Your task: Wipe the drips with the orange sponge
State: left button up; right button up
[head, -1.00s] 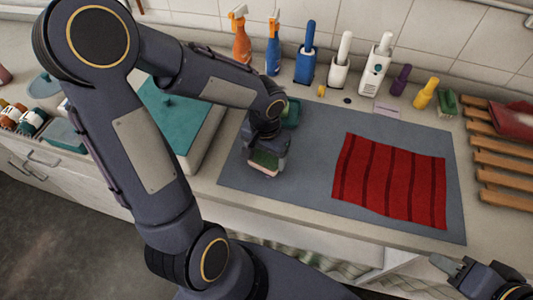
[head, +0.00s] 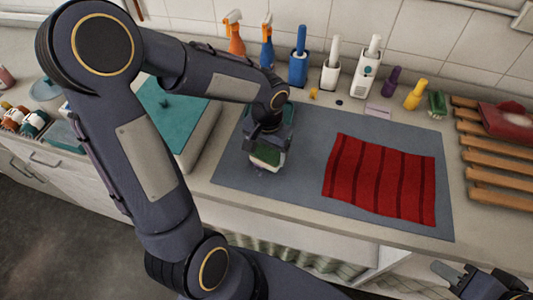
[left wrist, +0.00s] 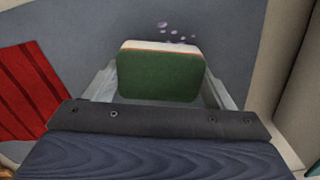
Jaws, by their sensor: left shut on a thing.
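My left gripper (head: 267,152) is shut on a sponge (left wrist: 160,75) over the left part of the grey mat. The sponge shows a green face, a cream edge and a thin orange-red line; it also shows in the head view (head: 266,155). Whether it touches the mat I cannot tell. Several small pale purple drips (left wrist: 174,33) lie on the mat just beyond the sponge's cream edge in the left wrist view. Faint drips (head: 260,171) show at its near side in the head view. My right gripper (head: 456,276) is at the bottom right, its jaw opening unclear.
The grey mat (head: 300,190) bears a red striped cloth (head: 380,180) to the right. Spray bottles (head: 267,52), brushes in holders (head: 331,72) and a yellow bottle (head: 415,95) stand along the back. A slatted wooden rack (head: 490,159) is at the right.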

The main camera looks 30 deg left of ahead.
pick_arm(q)
jog(key=shift+s+a+r+p, duration=0.1)
jog(key=shift+a+r+p, duration=0.2)
jog(key=shift+r, duration=0.3)
jog(key=shift+r+p, duration=0.3)
jog(key=shift+r, duration=0.05)
jog(key=shift+d+r+p, duration=0.2)
jog(key=shift+r+p, duration=0.4)
jog(key=shift+r, duration=0.2)
jog(key=shift+r+p, duration=0.85)
jog(key=shift+r, duration=0.25)
jog(key=shift+a, duration=0.1)
